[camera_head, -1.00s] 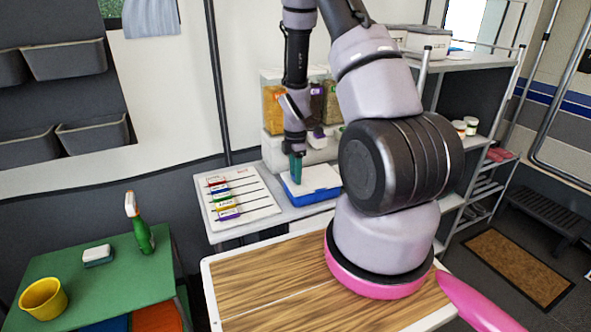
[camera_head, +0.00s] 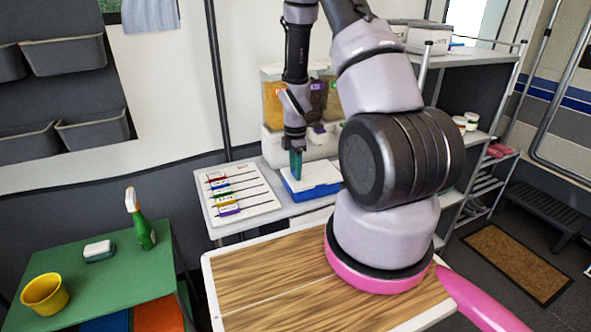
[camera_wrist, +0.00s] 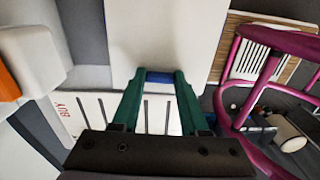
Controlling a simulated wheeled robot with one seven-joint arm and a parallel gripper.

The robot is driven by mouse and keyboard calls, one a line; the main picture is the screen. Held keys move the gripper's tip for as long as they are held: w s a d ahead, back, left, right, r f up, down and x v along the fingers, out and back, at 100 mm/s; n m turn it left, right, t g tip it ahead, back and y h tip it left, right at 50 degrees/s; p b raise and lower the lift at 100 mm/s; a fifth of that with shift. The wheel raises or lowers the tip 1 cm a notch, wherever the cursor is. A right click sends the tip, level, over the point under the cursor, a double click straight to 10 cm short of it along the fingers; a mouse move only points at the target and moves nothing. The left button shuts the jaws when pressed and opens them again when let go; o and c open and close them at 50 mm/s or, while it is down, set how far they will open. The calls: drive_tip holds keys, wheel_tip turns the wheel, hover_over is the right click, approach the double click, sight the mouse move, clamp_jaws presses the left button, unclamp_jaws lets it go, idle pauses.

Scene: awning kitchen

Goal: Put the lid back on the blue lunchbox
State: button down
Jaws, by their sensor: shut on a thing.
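The blue lunchbox (camera_head: 316,190) sits on the grey counter, with blue sides showing beneath a white top, the lid (camera_head: 318,174). My gripper (camera_head: 295,172) points down at the lid's left end, its green fingers touching or very near it. In the wrist view, my gripper (camera_wrist: 160,78) has its fingertips on either side of a blue strip at the edge of a broad white panel (camera_wrist: 165,38), which looks like the lid. It is shut on this piece. Whether the lid is fully seated or slightly raised cannot be told. My arm hides the box's right end.
A white board with coloured labels and dark lines (camera_head: 238,194) lies left of the lunchbox. Food dispensers (camera_head: 275,105) stand behind it. A wooden-topped table (camera_head: 260,290) is in front. A green table (camera_head: 110,265) holds a spray bottle (camera_head: 143,232), a sponge (camera_head: 98,250) and a yellow pot (camera_head: 45,294).

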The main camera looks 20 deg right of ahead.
drive_tip(key=shift+f, duration=0.55)
idle(1.0)
unclamp_jaws()
idle(0.5)
drive_tip(key=shift+r, duration=0.1)
drive_tip(key=shift+r, duration=2.95)
drive_tip(key=shift+c, duration=0.3)
clamp_jaws()
